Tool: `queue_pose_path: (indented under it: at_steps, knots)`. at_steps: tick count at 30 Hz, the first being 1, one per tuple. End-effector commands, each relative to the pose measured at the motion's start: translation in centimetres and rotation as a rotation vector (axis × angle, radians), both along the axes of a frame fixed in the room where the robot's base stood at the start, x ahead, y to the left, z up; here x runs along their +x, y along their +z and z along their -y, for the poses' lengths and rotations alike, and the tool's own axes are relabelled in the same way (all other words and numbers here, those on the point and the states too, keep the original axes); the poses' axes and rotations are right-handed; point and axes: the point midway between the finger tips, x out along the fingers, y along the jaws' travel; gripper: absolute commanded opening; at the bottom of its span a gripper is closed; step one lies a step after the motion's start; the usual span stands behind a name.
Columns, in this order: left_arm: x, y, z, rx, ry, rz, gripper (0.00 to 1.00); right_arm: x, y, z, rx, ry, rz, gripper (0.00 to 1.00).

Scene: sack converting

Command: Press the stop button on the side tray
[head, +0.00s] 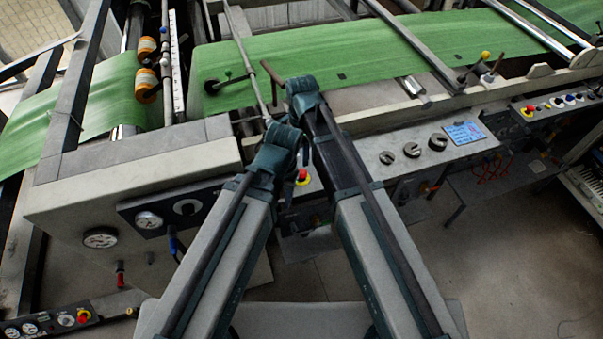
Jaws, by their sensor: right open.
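A red stop button on a yellow base (302,177) shows between my two forearms, on the front of the machine near the grey side tray (372,148). My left arm partly covers the area around it. My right gripper (300,92) is open, above and beyond this button and close to the green web. My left gripper (283,136) is bent over near the tray's left end, just up and left of the button. Its fingers are not clear. Neither gripper is seen touching the button.
The tray carries several dark round parts and a blue label (464,132). Other red buttons are on the right panel (528,110) and the lower-left panel (83,316). A green web (350,65) runs over rollers behind. Open floor lies at lower right.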

Motion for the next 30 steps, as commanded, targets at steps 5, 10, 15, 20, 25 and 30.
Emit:
queue_pose_path:
  at_steps: [5,10,15,20,25,30]
  knots:
    - [0.0,-3.3,0.0,0.0,0.001,0.0,0.5,0.0,-3.3,0.0,0.0,0.0,0.0,0.79]
    - [0.0,-5.7,0.0,0.0,0.001,0.0,0.5,0.0,-5.7,0.0,0.0,0.0,0.0,0.79]
    - [0.0,-7.9,0.0,0.0,0.001,0.0,0.5,0.0,-7.9,0.0,0.0,0.0,0.0,0.79]
    - [0.0,-9.2,0.0,0.0,0.001,0.0,0.5,0.0,-9.2,0.0,0.0,0.0,0.0,0.79]
    - [0.0,-9.4,0.0,0.0,0.001,0.0,0.5,0.0,-9.4,0.0,0.0,0.0,0.0,0.79]
    - [0.0,-9.3,0.0,0.0,0.001,0.0,0.5,0.0,-9.3,0.0,0.0,0.0,0.0,0.79]
